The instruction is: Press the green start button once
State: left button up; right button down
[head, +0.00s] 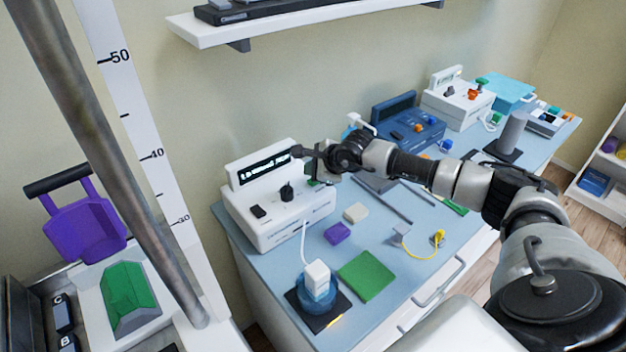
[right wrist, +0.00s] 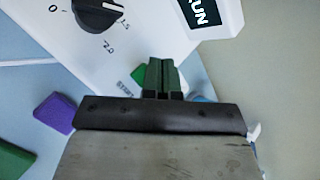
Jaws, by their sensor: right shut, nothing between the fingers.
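A white device (head: 280,212) with a lit display (head: 264,168), a black knob (head: 287,191) and a black switch (head: 258,211) stands on the blue bench top. My right gripper (head: 308,157) is at the right end of this device. In the right wrist view its fingers (right wrist: 162,76) are shut and empty. The green start button (right wrist: 138,74) shows just left of the fingertips, partly hidden by them, beside its printed label. I cannot tell whether the fingers touch it. The display end in the wrist view (right wrist: 206,12) reads "RUN". My left gripper is not in view.
A purple block (head: 337,233), a beige block (head: 356,212) and a green pad (head: 367,275) lie before the device. A white-and-blue item on a black base (head: 318,284) stands at the front left. A blue device (head: 408,125) is farther back. A shelf (head: 290,22) hangs above.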

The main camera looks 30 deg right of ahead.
jog(key=shift+r, duration=0.15)
jog(key=shift+r+p, duration=1.25)
jog(key=shift+r, duration=1.15)
jog(key=shift+f, duration=0.15)
